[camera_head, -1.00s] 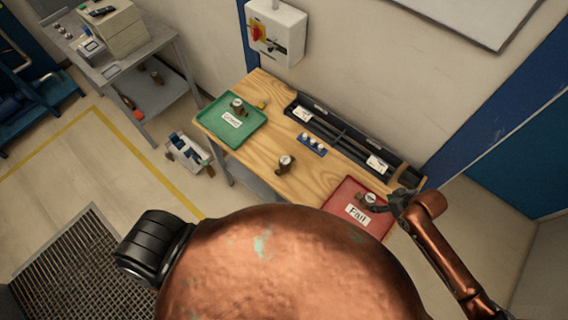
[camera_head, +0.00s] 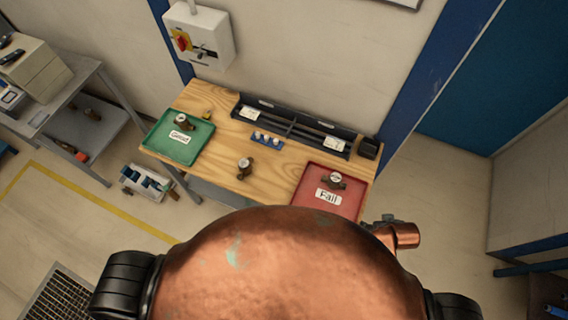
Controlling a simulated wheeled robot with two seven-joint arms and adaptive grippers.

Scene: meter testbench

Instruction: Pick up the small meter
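Several small brass meters with white round dials are in the head view. One meter (camera_head: 244,168) stands on the bare wood of the workbench at its front middle. Another meter (camera_head: 181,120) stands in the green tray (camera_head: 190,150) labelled "Good". A third meter (camera_head: 335,181) is in the red tray (camera_head: 312,174) labelled "Fail". My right gripper (camera_head: 386,221) shows just past the bench's right front corner, apart from the meters. It is small and partly hidden, so its fingers are unclear. My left gripper is out of view.
A black organiser (camera_head: 292,123) runs along the back of the workbench (camera_head: 213,181), with a small blue holder (camera_head: 267,140) before it. A grey side table (camera_head: 70,90) stands at left. A crate (camera_head: 146,183) sits on the floor. Bare wood surrounds the middle meter.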

